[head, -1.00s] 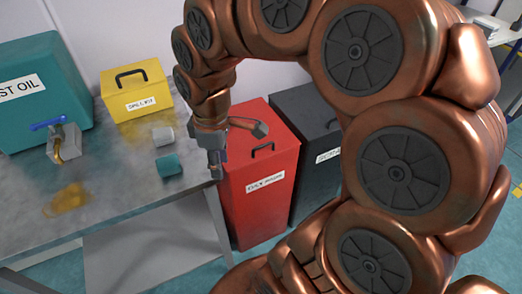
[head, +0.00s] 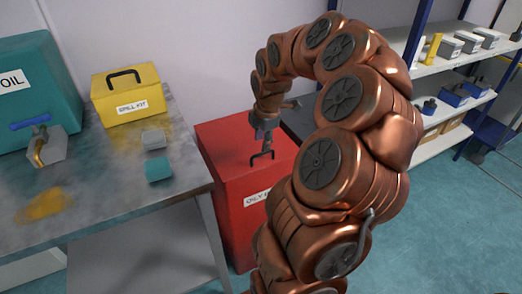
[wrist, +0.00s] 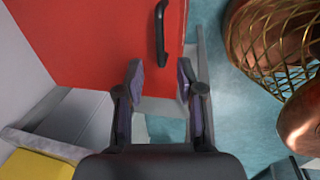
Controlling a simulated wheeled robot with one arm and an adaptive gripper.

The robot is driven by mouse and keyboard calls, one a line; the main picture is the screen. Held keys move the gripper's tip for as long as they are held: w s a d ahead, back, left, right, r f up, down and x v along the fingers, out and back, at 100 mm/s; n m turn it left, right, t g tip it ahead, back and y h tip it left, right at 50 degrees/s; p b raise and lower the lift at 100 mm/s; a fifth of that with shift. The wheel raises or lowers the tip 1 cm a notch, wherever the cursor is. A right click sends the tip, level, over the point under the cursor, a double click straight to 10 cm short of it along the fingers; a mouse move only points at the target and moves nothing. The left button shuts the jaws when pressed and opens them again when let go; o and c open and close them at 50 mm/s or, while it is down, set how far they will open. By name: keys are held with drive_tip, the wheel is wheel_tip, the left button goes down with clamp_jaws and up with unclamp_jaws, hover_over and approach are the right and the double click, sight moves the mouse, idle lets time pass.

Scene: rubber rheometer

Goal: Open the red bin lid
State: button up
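The red bin (head: 241,225) stands on the floor beside the table, with a white label on its front. Its lid (head: 222,143) lies flat and looks shut, with a black bar handle (head: 261,156) near the front edge. My gripper (head: 266,138) points down over the lid, close to the handle. In the wrist view the red lid (wrist: 80,40) fills the upper left, and the handle (wrist: 160,35) is ahead of the fingers. The gripper's two fingers (wrist: 160,75) are apart with nothing between them. My arm hides the bin's right side.
A grey table (head: 110,205) stands left of the bin, bearing a yellow spill kit (head: 127,98), a teal oil container (head: 40,90) and two small blocks. A dark bin (head: 297,122) is mostly hidden behind my arm.

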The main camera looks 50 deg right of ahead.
sight(261, 153)
drive_tip(key=f, duration=0.3)
drive_tip(key=w+f, duration=0.1)
drive_tip(key=f, duration=0.1)
drive_tip(key=shift+d+f, duration=0.1)
drive_tip(key=shift+d, duration=0.05)
clamp_jaws()
idle(0.5)
